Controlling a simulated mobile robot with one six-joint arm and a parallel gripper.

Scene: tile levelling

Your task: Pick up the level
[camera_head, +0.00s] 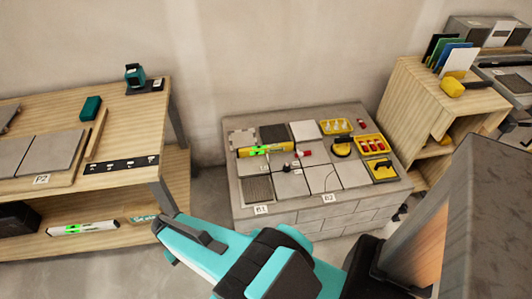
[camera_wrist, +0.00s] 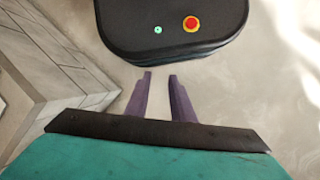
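A yellow level with bright green patches (camera_head: 265,149) lies on the tiled top of the grey block bench (camera_head: 285,224), near its back left. A second long bar, white with green patches (camera_head: 82,229), lies on the lower shelf of the wooden table at left and also looks like a level. My gripper (camera_wrist: 160,76) shows in the wrist view with its two fingers apart and nothing between them. It is above the floor near my own base, away from both bars. In the head view my teal arm fills the lower middle, and the fingers cannot be made out.
The wooden table (camera_head: 130,113) holds tiles, a black strip (camera_head: 122,165) and a teal device (camera_head: 135,76). A wooden shelf unit (camera_head: 405,85) stands at right. Floor shows between table and bench.

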